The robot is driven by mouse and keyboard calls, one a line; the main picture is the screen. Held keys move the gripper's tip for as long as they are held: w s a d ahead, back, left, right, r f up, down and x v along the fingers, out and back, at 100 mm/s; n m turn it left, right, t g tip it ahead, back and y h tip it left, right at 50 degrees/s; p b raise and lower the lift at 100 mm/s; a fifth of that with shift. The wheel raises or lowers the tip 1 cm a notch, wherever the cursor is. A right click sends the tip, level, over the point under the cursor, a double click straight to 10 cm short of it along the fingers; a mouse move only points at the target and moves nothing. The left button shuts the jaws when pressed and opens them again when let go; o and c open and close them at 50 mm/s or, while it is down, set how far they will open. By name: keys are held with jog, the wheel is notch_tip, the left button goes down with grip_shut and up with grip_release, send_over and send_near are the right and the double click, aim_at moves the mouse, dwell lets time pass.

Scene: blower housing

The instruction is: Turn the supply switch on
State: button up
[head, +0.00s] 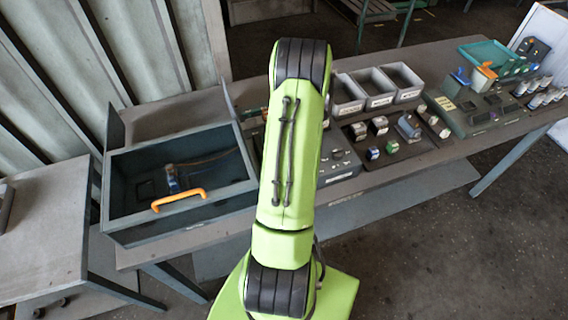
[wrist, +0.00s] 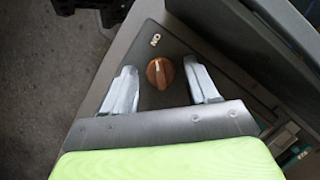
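The supply switch is an orange-brown round knob (wrist: 160,73) on a dark panel (wrist: 172,42) in the wrist view. A pale pointer line on the knob runs roughly up the picture, towards a small white "ON" label (wrist: 153,42) above it. My gripper (wrist: 161,77) is open, with one pale finger to the left of the knob and one to the right. Gaps show between the knob and both fingers; their height above the panel is hard to judge. In the head view my green arm hides the gripper and the switch.
A dark open box (head: 118,210) with an orange handle (head: 179,199) stands left of my arm on the bench. Grey bins (head: 378,88) and trays of small parts lie to the right. In the wrist view, a grey wall (wrist: 240,50) rises close to the right finger.

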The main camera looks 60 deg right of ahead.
jog(key=p+v, duration=0.1)
jog(key=v, duration=1.4)
jog(key=shift+d+r+p, duration=0.25)
jog(key=shift+r+p, duration=0.1)
jog(key=shift+p, duration=0.05)
